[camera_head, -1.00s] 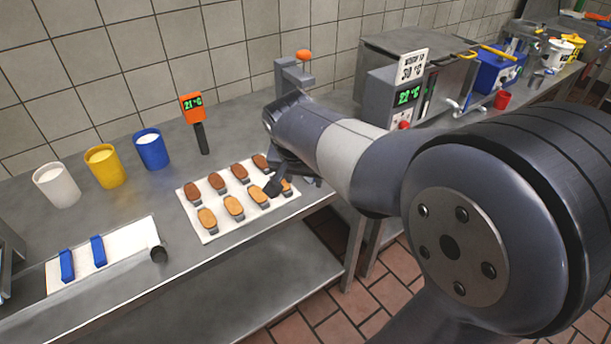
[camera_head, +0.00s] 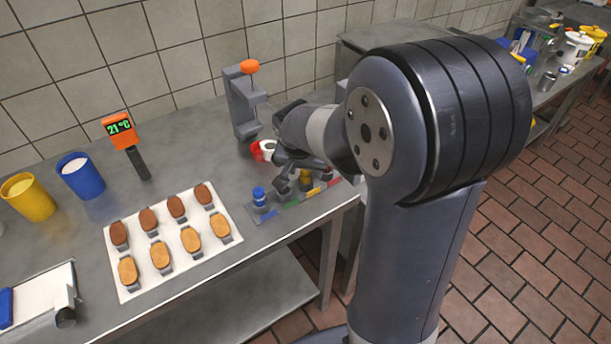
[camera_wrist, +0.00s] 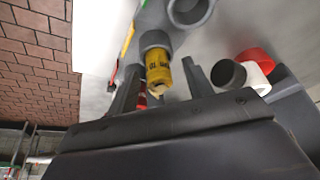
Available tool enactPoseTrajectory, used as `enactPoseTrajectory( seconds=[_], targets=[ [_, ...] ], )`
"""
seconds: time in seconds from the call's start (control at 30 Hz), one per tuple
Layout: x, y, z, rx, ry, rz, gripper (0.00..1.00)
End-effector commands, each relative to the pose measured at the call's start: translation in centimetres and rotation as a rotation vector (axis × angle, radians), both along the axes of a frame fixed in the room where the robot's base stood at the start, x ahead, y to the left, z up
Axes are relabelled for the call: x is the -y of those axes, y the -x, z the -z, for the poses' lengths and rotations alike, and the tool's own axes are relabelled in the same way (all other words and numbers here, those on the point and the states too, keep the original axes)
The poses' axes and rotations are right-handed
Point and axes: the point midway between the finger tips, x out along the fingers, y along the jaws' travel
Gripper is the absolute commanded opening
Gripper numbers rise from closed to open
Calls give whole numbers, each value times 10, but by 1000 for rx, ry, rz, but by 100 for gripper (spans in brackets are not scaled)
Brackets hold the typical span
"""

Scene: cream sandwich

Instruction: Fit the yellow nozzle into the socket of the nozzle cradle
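The yellow nozzle (camera_wrist: 158,68) stands in or right at a grey socket (camera_wrist: 155,40) in the wrist view; how deep it sits I cannot tell. It also shows in the head view (camera_head: 306,180). The nozzle cradle (camera_head: 268,217) lies at the counter's front edge, with a blue, green, yellow and red strip. My gripper (camera_wrist: 162,68) is over the cradle, its fingers apart on either side of the yellow nozzle, with visible gaps. A blue nozzle (camera_head: 259,195) stands at the cradle's left end.
An empty grey socket (camera_wrist: 188,10) is nearby. Red and white rings or cups (camera_head: 262,149) lie behind the cradle, before a grey stand with an orange knob (camera_head: 249,66). My arm hides the right side.

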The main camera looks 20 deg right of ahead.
Motion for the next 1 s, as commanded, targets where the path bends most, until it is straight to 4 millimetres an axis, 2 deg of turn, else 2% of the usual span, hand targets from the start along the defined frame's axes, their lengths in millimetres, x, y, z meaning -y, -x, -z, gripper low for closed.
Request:
enactPoseTrajectory(
  seconds=[0.07, 0.6, 0.87, 1.0],
  targets=[
    [0, 0, 0, 0, 0, 0, 43],
    [0, 0, 0, 0, 0, 0, 1],
    [0, 0, -4, 2, 0, 0, 0],
    [0, -1, -24, 5, -2, 2, 0]
  ],
)
